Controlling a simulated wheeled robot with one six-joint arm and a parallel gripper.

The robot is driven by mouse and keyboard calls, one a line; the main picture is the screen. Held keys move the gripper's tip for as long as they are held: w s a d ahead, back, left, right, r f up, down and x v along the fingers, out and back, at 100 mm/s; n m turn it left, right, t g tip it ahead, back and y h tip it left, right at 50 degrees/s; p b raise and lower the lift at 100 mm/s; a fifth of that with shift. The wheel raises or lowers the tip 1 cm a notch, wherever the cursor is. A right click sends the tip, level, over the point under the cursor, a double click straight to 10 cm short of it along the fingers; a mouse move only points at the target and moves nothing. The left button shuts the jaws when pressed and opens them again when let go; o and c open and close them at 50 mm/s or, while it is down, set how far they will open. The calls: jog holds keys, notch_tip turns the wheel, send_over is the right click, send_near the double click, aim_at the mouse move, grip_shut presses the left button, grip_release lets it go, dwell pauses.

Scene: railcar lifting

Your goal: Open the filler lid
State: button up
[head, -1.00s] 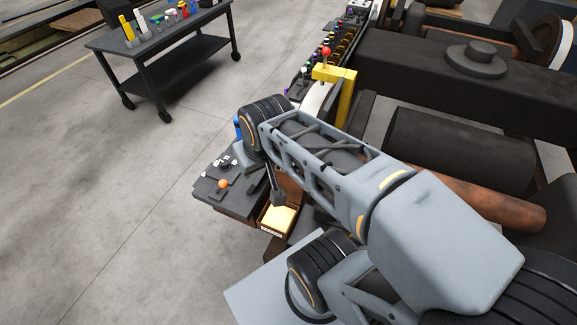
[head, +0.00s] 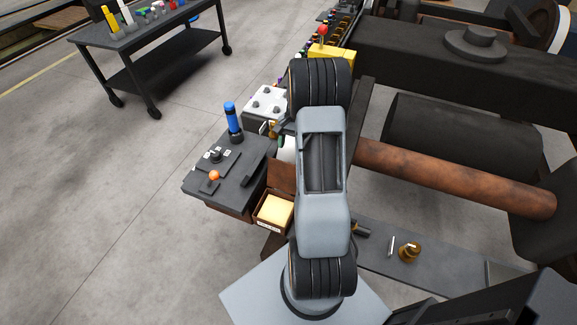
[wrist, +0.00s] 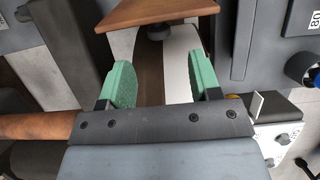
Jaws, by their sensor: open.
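I cannot tell for sure which part is the filler lid. A white block with several round knobs or caps (head: 266,102) stands behind the dark control bench in the head view; no lid on it is clearly seen standing open. Beyond the fingers are a brown wooden panel (wrist: 155,12), a white strip (wrist: 179,62) and a dark round knob (wrist: 160,32). In the head view my arm hides most of the gripper.
The dark bench (head: 205,188) carries a blue cylinder (head: 232,117) and an orange ball-topped lever (head: 214,176). An open brown box with yellow contents (head: 273,211) is beside it. A rusty pipe (head: 450,180) and dark beams fill the right.

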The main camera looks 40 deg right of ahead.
aim_at(286, 175)
jog(key=shift+d+x, duration=0.1)
jog(key=shift+x, duration=1.9)
jog(key=shift+d+x, duration=0.15)
jog(key=shift+x, duration=1.8)
jog(key=shift+f, duration=0.1)
jog(key=shift+c, duration=0.2)
grip_shut()
